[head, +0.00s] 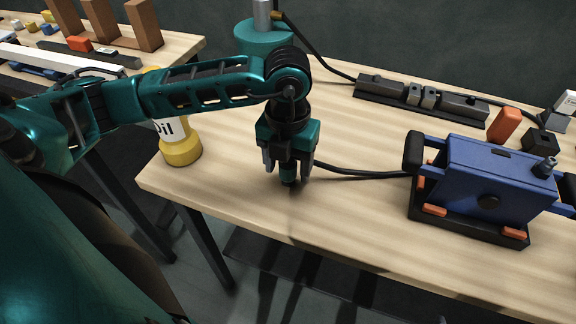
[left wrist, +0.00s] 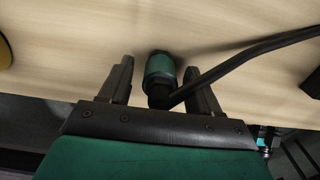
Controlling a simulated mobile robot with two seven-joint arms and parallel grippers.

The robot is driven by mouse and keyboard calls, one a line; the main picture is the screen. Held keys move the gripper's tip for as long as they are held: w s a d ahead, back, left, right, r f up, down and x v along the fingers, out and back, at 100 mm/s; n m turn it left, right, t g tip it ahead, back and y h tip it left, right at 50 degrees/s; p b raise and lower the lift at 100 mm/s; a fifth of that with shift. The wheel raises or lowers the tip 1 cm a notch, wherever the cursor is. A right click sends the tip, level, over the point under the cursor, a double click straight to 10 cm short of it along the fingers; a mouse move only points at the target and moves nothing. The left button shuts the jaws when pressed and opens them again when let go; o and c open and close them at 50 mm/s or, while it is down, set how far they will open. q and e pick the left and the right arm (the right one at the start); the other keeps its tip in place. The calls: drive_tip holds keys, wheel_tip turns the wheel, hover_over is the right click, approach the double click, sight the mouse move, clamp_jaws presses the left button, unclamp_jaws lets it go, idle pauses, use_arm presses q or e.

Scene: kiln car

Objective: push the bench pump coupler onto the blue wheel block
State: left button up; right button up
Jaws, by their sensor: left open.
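The coupler (left wrist: 160,68), a short green and black cylinder on a black hose, is in the left wrist view between the spread fingers of my left gripper (left wrist: 160,78), with gaps on both sides. In the head view my left gripper (head: 287,174) points down over the bench, open, and the coupler's lower end (head: 289,182) shows between its fingers. The blue wheel block (head: 490,180) stands in a black tray to the right, well apart from the gripper. My right gripper is out of view.
The black hose (head: 365,173) runs right from the coupler toward the block. A yellow oil container (head: 181,152) stands left, a teal pump (head: 264,40) behind my arm. The bench front is clear.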

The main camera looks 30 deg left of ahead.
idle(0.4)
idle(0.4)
use_arm(q)
clamp_jaws()
drive_tip(key=c, duration=0.5)
unclamp_jaws()
clamp_jaws()
drive_tip(key=shift+r, duration=0.4)
